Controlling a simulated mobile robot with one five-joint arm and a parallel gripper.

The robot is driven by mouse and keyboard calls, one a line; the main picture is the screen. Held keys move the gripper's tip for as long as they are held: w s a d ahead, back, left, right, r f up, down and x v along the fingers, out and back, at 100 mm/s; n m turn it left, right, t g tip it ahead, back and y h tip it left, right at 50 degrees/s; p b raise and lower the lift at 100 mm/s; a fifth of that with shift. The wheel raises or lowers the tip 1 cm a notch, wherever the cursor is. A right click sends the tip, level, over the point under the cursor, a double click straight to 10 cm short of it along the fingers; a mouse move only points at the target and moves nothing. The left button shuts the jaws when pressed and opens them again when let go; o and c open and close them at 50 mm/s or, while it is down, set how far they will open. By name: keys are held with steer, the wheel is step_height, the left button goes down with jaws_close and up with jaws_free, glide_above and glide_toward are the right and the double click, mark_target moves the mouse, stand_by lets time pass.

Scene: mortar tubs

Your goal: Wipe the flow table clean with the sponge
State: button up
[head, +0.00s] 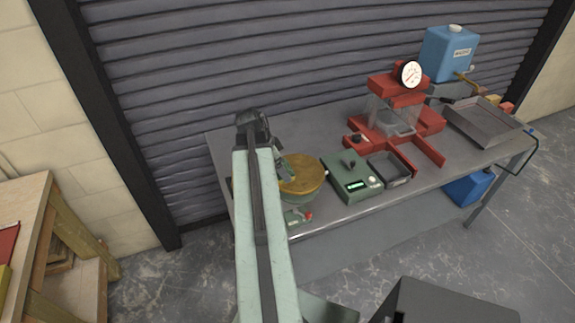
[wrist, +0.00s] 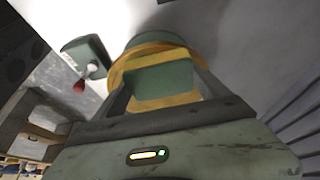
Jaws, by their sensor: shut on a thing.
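The flow table has a round brass-coloured disc (head: 305,174) near the left end of the grey bench, with a green base below it. My gripper (head: 284,170) is at the disc's left side, partly hidden by my arm. In the wrist view my gripper (wrist: 165,95) is shut on the sponge (wrist: 158,80), a green and yellow block between the two fingers. The disc's rim (wrist: 118,72) shows just behind the sponge. I cannot tell whether the sponge touches the disc. The sponge is not clear in the head view.
On the bench (head: 325,217), a green control box (head: 350,180) and a dark tray (head: 390,168) stand right of the disc. Beyond are a red press with a dial (head: 398,90), a metal tray (head: 484,122) and a blue container (head: 448,55). A shutter closes the back.

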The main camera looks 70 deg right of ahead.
steer(key=shift+w, duration=0.1)
step_height(320, 180, up, 6)
steer(key=p, duration=0.6)
step_height(320, 180, up, 3)
steer(key=p, duration=0.3)
